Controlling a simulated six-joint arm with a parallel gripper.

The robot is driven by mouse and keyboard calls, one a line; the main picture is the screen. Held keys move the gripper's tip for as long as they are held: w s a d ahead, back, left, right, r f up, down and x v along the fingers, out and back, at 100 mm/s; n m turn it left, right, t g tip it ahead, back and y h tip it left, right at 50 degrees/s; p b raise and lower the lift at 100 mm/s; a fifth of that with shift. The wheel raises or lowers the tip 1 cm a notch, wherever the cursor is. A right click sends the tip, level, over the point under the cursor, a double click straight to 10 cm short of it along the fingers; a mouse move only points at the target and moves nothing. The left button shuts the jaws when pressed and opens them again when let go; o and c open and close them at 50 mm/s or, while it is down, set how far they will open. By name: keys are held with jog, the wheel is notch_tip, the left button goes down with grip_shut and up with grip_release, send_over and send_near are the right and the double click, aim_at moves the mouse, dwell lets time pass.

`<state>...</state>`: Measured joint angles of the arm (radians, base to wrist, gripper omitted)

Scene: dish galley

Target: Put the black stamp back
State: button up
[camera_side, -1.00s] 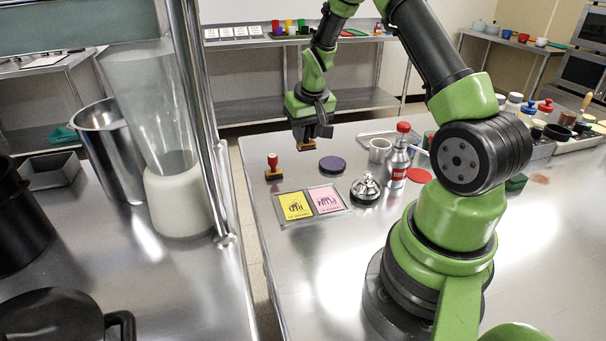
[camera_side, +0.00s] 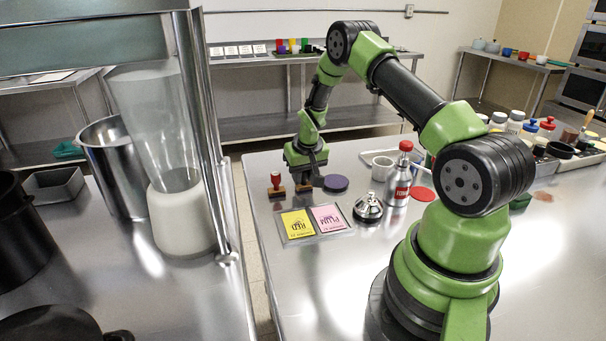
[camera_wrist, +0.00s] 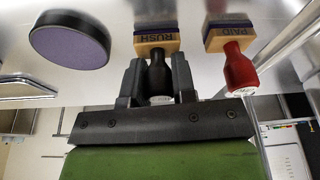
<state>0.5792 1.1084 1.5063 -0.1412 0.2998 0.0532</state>
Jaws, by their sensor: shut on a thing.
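My gripper (camera_side: 304,172) is shut on the black stamp, low over the right-hand steel table. In the wrist view the black stamp (camera_wrist: 158,74) has its dark handle between the two fingers and its wooden block marked RUSH beyond them. Its block is at or very near the tabletop; I cannot tell whether it touches. The red stamp (camera_side: 275,184), marked PAID in the wrist view (camera_wrist: 238,70), stands upright just left of it in the side view. The round purple ink pad (camera_side: 336,183) lies just to the right in the side view.
A yellow card (camera_side: 296,223) and a pink card (camera_side: 328,217) lie in front of the stamps. The table's left edge is close to the red stamp.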

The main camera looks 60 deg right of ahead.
jog(key=shift+f, duration=0.15)
jog(key=o, duration=0.8)
jog(key=s+a+r, duration=0.1)
jog(key=a+r, duration=0.2)
jog(key=r, duration=0.4)
jog(key=s+a+r+t, duration=0.1)
jog(key=a+r, duration=0.1)
jog(key=r, duration=0.4)
jog(key=s+a+r, duration=0.1)
jog(key=a+r, duration=0.2)
jog(key=r, duration=0.4)
jog(key=s+a+r+n+t+y, duration=0.1)
jog(key=s+a+r, duration=0.2)
jog(key=s+a, duration=0.2)
jog(key=s+a+r+n+t+y, duration=0.1)
jog(key=s+a+r, duration=0.2)
jog(key=s+a, duration=0.3)
jog(key=s+a+r+n+t+y, duration=0.1)
jog(key=s+a+r, duration=0.2)
jog(key=s+a, duration=0.2)
jog(key=shift+s+a+r+t+y, duration=0.2)
jog(key=shift+s+a+t+y, duration=0.2)
jog(key=shift+a, duration=0.3)
